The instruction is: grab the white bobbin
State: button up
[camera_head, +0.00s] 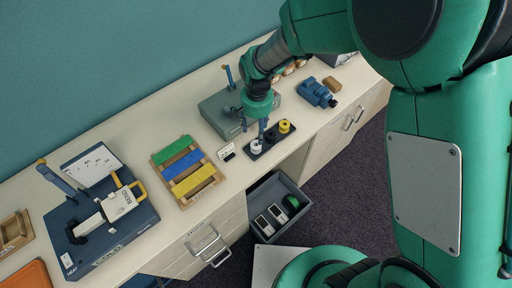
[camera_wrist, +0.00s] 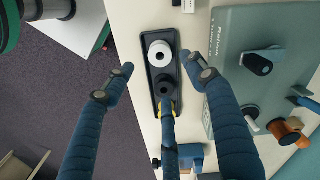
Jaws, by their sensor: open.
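The white bobbin (camera_head: 257,147) stands at the near-left end of a small black tray (camera_head: 268,144). In the wrist view the white bobbin (camera_wrist: 160,54) shows its ring top and central hole, beside a black bobbin (camera_wrist: 164,84). A yellow bobbin (camera_head: 284,126) stands at the tray's other end; in the wrist view a finger partly hides it. My gripper (camera_head: 262,128) is above the tray, near the white bobbin. In the wrist view my open gripper (camera_wrist: 158,64) has blue fingertips on either side of the white bobbin, apart from it, and another finger below. Nothing is held.
A grey box (camera_head: 220,112) stands behind the tray, close to the fingers. A small white sign (camera_head: 227,153) stands left of it. A blue device (camera_head: 317,92) lies to the right. An open drawer (camera_head: 277,205) juts out below the counter's front edge. Coloured slats on a wooden frame (camera_head: 187,172) lie left.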

send_over(256, 143)
jog(key=shift+s+d+f, duration=0.1)
jog(key=shift+s+f, duration=0.05)
jog(key=shift+f, duration=0.9)
jog(key=shift+s+d+f, duration=0.1)
jog(key=shift+f, duration=0.95)
jog(key=shift+a+f+b, duration=0.15)
jog(key=shift+f+b, duration=0.5)
jog(key=shift+f, duration=1.95)
jog(key=shift+c, duration=0.3)
jog(key=c, duration=0.9)
